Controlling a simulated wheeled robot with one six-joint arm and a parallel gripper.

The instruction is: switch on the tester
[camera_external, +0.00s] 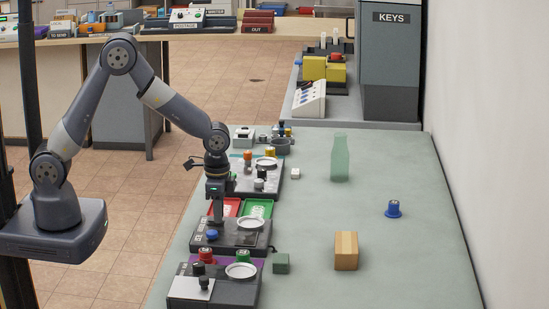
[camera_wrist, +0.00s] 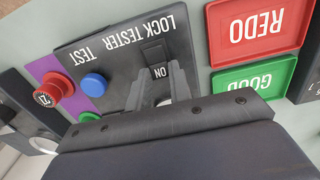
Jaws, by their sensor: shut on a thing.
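The lock tester (camera_external: 232,240) is a dark box on the green counter, with a round light dish and a blue button. In the wrist view its panel (camera_wrist: 122,52) reads LOCK TESTER, TEST and ON. The blue button (camera_wrist: 93,85) is by TEST, and a dark square switch (camera_wrist: 156,53) is by ON. My gripper (camera_external: 217,222) points down over the tester. In the wrist view its fingertips (camera_wrist: 156,76) are at the ON end of the switch, one on each side. They appear shut on the switch; the exact contact is partly hidden by the fingers.
Red REDO (camera_wrist: 260,27) and green GOOD (camera_wrist: 253,82) trays lie beside the tester. A red knob-like piece (camera_wrist: 50,90) stands near a purple strip. Similar dark stations stand in front and behind. A wooden block (camera_external: 346,251), green bottle (camera_external: 340,158) and blue piece (camera_external: 393,209) stand to the right.

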